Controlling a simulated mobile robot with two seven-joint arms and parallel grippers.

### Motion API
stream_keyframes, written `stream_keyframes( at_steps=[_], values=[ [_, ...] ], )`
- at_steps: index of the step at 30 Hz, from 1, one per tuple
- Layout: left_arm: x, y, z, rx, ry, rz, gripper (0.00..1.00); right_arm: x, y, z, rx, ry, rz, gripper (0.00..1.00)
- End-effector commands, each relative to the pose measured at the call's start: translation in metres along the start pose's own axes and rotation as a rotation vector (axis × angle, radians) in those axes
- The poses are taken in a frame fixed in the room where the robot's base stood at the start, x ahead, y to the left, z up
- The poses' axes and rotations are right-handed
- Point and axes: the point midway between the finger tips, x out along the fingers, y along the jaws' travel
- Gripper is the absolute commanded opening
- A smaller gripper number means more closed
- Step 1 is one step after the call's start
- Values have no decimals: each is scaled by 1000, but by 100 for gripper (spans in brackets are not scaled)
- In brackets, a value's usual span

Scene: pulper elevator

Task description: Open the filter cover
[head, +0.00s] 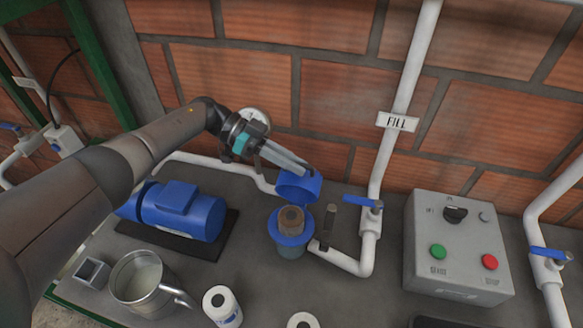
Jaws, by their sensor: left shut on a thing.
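The filter (290,250) stands on the grey bench, with a blue rim around its top and a brown cartridge (291,220) showing inside. The blue filter cover (296,190) is raised and tilted behind the rim, so the filter's top is uncovered. My left gripper (308,169) reaches in from the left and is shut on the upper edge of the cover. The fingers hide part of the cover. My right gripper is not in view.
A white pipe with a blue valve handle (359,201) and a FILL sign (397,122) rises right of the filter. A control box (457,247) stands farther right. A blue pump (177,208) is left; a metal jug (142,281) and white bottle (221,305) stand in front.

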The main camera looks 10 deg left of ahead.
Motion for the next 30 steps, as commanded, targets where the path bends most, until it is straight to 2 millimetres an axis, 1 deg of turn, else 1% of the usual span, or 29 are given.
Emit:
stream_keyframes(
  at_steps=[1, 11, 12, 15, 24, 26, 29, 30],
  values=[
    [2, 0, 5, -7, -9, 0, 0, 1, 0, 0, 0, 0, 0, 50],
    [3, 0, 7, -8, -12, 1, 0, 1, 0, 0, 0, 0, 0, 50],
    [3, 0, 7, -8, -12, 1, 17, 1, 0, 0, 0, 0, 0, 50],
    [2, 0, 6, -6, -11, 1, 27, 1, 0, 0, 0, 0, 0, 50],
    [-2, 0, 4, -3, -7, -1, 27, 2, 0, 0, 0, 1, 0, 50],
    [-7, -1, 4, -2, -7, -3, 27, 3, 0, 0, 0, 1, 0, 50],
    [-21, -1, 4, -1, -7, -4, 27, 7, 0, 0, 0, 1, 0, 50],
    [-29, -1, 4, -1, -8, -4, 27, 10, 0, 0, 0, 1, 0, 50]
  ],
)
